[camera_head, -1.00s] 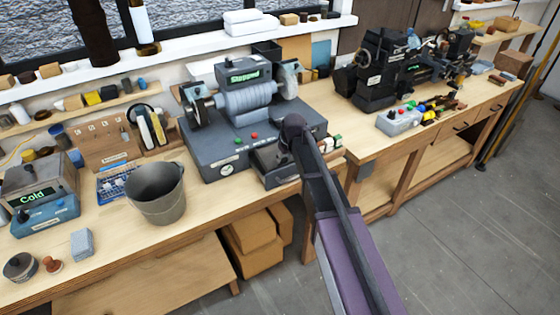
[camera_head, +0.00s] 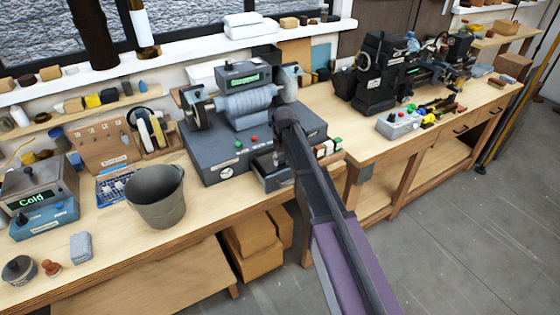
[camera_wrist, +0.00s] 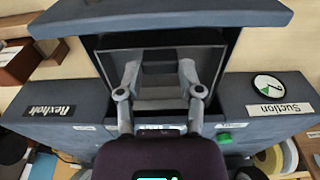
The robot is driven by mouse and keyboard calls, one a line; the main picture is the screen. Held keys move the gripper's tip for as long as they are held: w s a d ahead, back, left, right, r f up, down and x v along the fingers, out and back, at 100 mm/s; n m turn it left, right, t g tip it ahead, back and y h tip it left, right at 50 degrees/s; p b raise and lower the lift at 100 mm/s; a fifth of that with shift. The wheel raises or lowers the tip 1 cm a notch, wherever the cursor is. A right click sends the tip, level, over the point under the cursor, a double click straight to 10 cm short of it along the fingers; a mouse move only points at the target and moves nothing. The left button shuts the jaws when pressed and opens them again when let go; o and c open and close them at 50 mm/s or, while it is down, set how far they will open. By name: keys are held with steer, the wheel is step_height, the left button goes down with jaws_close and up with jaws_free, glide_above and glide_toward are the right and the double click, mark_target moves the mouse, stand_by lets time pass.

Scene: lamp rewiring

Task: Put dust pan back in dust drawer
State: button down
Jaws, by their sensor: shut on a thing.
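The dust drawer (camera_head: 270,178) is pulled out from the front of the blue-grey grinder (camera_head: 215,150). In the wrist view its broad front (camera_wrist: 160,14) spans the top, with dark side walls running back to the machine. The grey dust pan (camera_wrist: 158,95) shows between the drawer's sides, over or inside the drawer; its exact height is unclear. My gripper (camera_wrist: 158,78) is shut on the dust pan, with one finger at each side. In the head view my arm hides the gripper and the pan.
A metal bucket (camera_head: 156,198) stands left of the grinder on the bench. Small blocks (camera_head: 328,150) lie right of the drawer, close to my arm. A control box (camera_head: 398,124) and a lathe (camera_head: 385,75) are on the right bench.

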steer(key=shift+w+a, duration=0.2)
steer(key=shift+w, duration=0.15)
steer(key=shift+f+g+h, duration=0.1)
steer(key=shift+g+h, duration=0.2)
steer(key=shift+g, duration=0.1)
steer(key=shift+s+f+b, duration=0.15)
steer(key=shift+f+b, duration=0.55)
steer(key=shift+b, duration=0.1)
steer(key=shift+f, duration=0.15)
steer(key=shift+c, duration=1.3)
jaws_free()
steer(key=shift+r, duration=0.3)
step_height(320, 180, up, 12)
steer(key=p, duration=1.2)
steer(key=shift+f, duration=0.1)
